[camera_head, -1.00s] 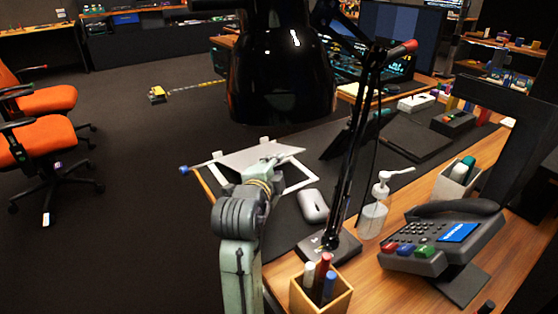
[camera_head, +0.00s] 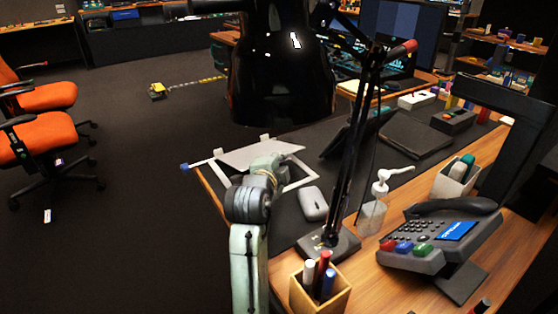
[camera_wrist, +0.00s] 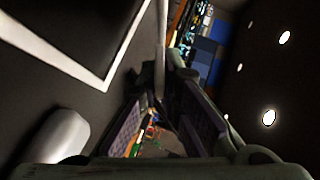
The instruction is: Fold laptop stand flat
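The laptop stand has a pale grey plate (camera_head: 245,155) tilted above a white rectangular base frame (camera_head: 300,181), on the dark desk mat in the head view. In the wrist view the base frame (camera_wrist: 112,78) shows at left, and a thin grey bar, apparently the plate seen edge-on (camera_wrist: 160,45), runs up from between the fingers. My gripper (camera_wrist: 162,110) is open, its two dark pads apart. The wrist hides part of the stand in the head view. I cannot tell whether a finger touches the plate.
A grey mouse (camera_head: 313,204) lies close to the right of the stand. A black lamp (camera_head: 328,245), a pen holder (camera_head: 320,291), a pump bottle (camera_head: 373,215) and a desk phone (camera_head: 440,240) crowd the right. A blue-tipped rod (camera_head: 186,167) sticks out at the stand's left.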

